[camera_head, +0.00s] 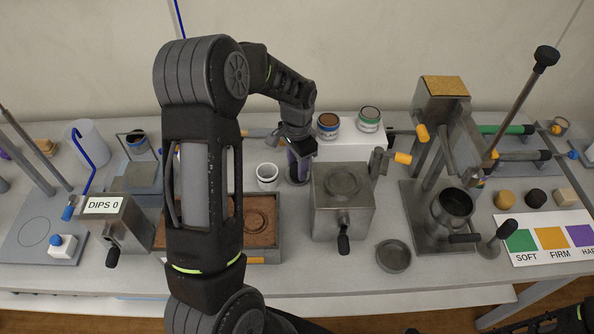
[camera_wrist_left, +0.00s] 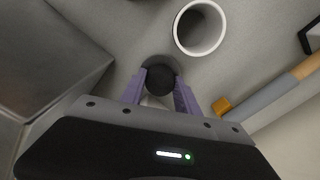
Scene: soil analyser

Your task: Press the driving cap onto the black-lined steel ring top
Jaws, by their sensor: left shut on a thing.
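My left gripper (camera_head: 297,172) reaches down at the back middle of the bench, between the white cup and the steel block. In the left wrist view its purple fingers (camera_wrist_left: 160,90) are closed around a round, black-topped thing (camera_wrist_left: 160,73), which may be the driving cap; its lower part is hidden. A dark, steel-rimmed shape shows beneath the fingers in the head view, but I cannot tell whether it is the black-lined ring. A steel pot with a dark inside (camera_head: 453,206) stands on the right-hand press. My right gripper is not in view.
The white cup (camera_head: 267,176) is close to the gripper and shows in the wrist view (camera_wrist_left: 201,28). The steel block (camera_head: 341,212) is to the right. A soil tray (camera_head: 263,257) lies in front, partly behind my arm. A shallow steel dish (camera_head: 393,257) is near the front edge.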

